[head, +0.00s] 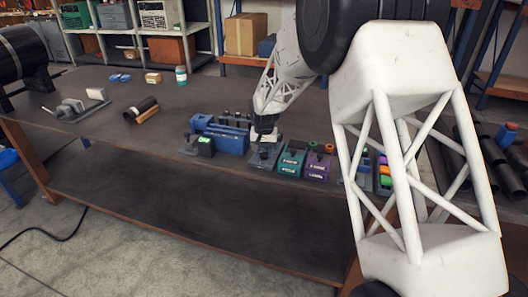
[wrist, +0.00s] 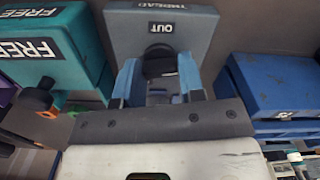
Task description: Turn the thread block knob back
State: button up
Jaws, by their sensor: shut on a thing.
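The thread block is a grey block marked THREAD and OUT (wrist: 120,32) in the wrist view. In the head view the block (head: 262,160) sits near the table's front edge, partly hidden by my gripper. Its dark knob (wrist: 158,62) stands out from the face below the OUT label. My gripper (wrist: 159,72) is shut on the knob, with one light blue finger on each side of it. In the head view my gripper (head: 264,136) reaches down onto the block; the fingers are hard to make out there.
A blue box (wrist: 275,85) is close on the right. A purple block (head: 317,168) is nearby. The table's left middle (head: 100,130) has free room.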

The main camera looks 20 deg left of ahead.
jog(key=n, duration=0.4)
jog(key=shift+n, duration=1.6)
jog(key=o, duration=0.9)
jog(key=shift+o, duration=0.2)
jog(key=shift+r, duration=0.15)
jog(key=shift+r, duration=3.8)
